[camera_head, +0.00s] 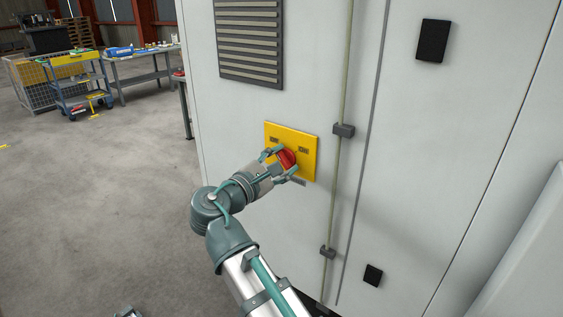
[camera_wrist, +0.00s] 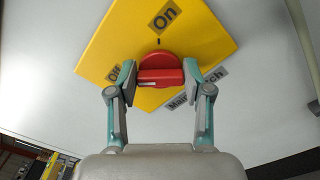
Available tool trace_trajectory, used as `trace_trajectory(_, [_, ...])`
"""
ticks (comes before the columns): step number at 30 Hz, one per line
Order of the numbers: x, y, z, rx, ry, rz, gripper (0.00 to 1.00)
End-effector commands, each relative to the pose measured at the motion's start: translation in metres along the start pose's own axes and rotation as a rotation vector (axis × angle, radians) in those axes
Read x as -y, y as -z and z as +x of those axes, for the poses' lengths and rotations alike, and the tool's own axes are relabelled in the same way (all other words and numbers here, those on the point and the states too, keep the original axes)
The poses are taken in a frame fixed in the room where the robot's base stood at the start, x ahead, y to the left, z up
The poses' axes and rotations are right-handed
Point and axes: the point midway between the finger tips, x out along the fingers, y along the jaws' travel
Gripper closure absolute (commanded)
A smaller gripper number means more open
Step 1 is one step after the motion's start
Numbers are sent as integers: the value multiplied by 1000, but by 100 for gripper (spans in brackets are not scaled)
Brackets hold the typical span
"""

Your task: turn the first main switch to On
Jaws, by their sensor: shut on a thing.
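The main switch is a red rotary knob (camera_head: 287,158) on a yellow plate (camera_head: 308,138) on the pale grey cabinet front. In the wrist view, the red knob (camera_wrist: 160,66) has a raised grip bar lying roughly level across the picture. The "On" label (camera_wrist: 165,15) is above the knob and the "Off" label (camera_wrist: 114,73) is to its left. A small dark mark shows between the knob and "On". My gripper (camera_head: 281,162) is shut on the knob, one finger on each side. The fingers partly hide the "Main Switch" label (camera_wrist: 205,87).
A vertical rod (camera_head: 337,185) with dark brackets runs down the cabinet just right of the plate. A louvred vent (camera_head: 249,45) is above. A blue trolley (camera_head: 82,85) and workbenches stand at the back left.

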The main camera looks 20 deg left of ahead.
Motion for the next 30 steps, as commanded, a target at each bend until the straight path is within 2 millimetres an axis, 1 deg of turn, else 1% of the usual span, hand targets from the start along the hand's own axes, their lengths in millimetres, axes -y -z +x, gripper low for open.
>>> trace_trajectory(5, [1,1,0,0,0,38,85])
trace_trajectory(11, [2,2,0,0,0,144,85])
trace_trajectory(17, [4,3,0,0,0,310,85])
trace_trajectory(30, [6,5,0,1,0,729,85])
